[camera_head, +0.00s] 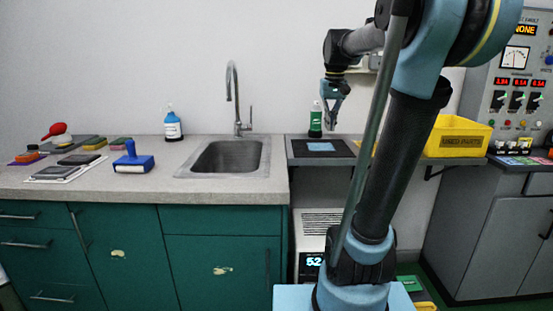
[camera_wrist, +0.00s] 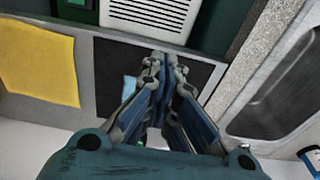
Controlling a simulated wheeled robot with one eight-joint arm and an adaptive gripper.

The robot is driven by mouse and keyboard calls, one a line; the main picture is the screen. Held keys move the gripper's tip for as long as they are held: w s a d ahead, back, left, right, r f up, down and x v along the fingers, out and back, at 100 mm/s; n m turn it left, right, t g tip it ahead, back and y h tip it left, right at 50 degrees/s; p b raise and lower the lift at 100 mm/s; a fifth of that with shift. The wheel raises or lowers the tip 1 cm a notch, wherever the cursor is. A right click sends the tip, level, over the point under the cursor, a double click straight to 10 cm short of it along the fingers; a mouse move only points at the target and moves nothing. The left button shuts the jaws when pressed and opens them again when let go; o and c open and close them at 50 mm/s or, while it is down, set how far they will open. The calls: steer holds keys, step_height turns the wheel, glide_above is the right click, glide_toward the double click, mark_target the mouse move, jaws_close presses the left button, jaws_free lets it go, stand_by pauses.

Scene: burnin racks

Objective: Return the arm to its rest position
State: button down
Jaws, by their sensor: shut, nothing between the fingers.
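My arm rises from its base at the lower middle of the head view and bends over at the top right. My gripper (camera_head: 333,122) hangs pointing down above the grey shelf (camera_head: 300,159), beside and above a green bottle (camera_head: 315,122). In the wrist view my gripper (camera_wrist: 163,62) has its fingers together with nothing held between them. They are above the dark mat (camera_wrist: 112,65) and hide part of it. A light blue cloth (camera_head: 320,146) lies on that mat; in the wrist view it is partly hidden behind the fingers.
The sink (camera_head: 230,156) with its tall faucet (camera_head: 236,95) is left of the shelf. A blue bottle (camera_head: 172,125) stands behind the counter's middle. A yellow bin (camera_head: 459,137) is right of my arm, near the control panel (camera_head: 515,85).

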steer(key=s+f+t, duration=0.1)
steer(key=s+f, duration=2.3)
steer(key=f, duration=0.2)
steer(key=shift+f, duration=0.35)
